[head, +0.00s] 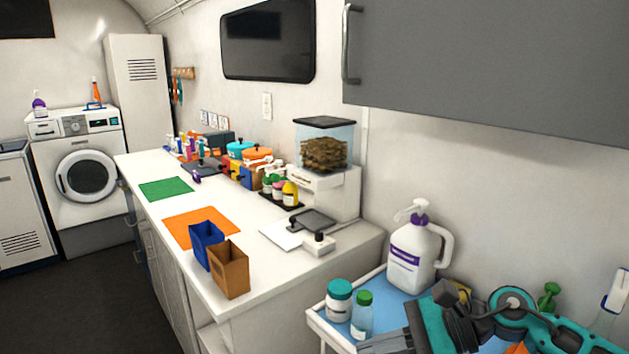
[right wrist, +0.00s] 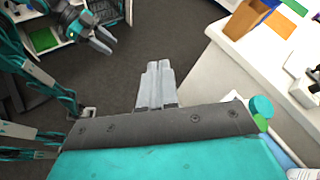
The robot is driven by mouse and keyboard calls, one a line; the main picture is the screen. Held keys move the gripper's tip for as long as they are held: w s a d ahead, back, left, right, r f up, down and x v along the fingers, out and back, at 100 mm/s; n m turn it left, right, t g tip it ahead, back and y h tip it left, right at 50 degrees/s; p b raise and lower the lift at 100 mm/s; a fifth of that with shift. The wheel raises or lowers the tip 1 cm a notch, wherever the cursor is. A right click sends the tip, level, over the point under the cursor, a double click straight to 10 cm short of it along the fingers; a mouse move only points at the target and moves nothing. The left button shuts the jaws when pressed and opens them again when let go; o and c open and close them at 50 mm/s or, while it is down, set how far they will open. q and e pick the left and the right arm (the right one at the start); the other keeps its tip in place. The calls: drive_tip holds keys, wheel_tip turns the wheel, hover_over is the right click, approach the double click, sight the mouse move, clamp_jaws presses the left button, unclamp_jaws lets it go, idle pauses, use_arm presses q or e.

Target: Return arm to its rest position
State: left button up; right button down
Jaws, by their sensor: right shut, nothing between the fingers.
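My right gripper (right wrist: 155,75) shows in the right wrist view with its two grey fingers together and nothing between them. The floor lies beyond the fingertips. In the head view my right arm comes in at the lower right, with the gripper's grey fingers (head: 385,343) low at the bottom edge, in front of the blue-topped cart (head: 318,322). My left gripper (right wrist: 103,38) shows small at the upper left of the right wrist view, over the floor and away from the counter. I cannot tell whether it is open. The left arm does not show in the head view.
A white jug (head: 412,262), a teal-capped jar (head: 339,302) and a green-capped bottle (head: 362,318) stand on the cart close to my right arm. The white counter (head: 150,215) holds a blue bin (head: 206,245) and a brown bin (head: 229,270). The floor at left is clear.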

drive_tip(key=a+r+m+t+y, duration=0.1)
drive_tip(key=a+m+t+y, duration=0.3)
drive_tip(key=m, duration=0.5)
drive_tip(key=s+d+f+m+t+h, duration=0.1)
drive_tip(key=d+f+m+t+h, duration=0.3)
drive_tip(key=m, duration=1.2)
drive_tip(key=s+d+f+m+t+h, duration=0.1)
drive_tip(key=d+f+m+t+h, duration=0.4)
drive_tip(key=m, duration=1.1)
drive_tip(key=s+d+f+m+g+h, duration=0.3)
drive_tip(key=s+f+m+h, duration=0.3)
drive_tip(key=s+f+m, duration=0.5)
wheel_tip(320, 180, down, 4)
drive_tip(key=m, duration=0.2)
drive_tip(key=shift+s+m+g, duration=0.3)
drive_tip(key=shift+m, duration=0.1)
drive_tip(key=shift+d+r, duration=0.1)
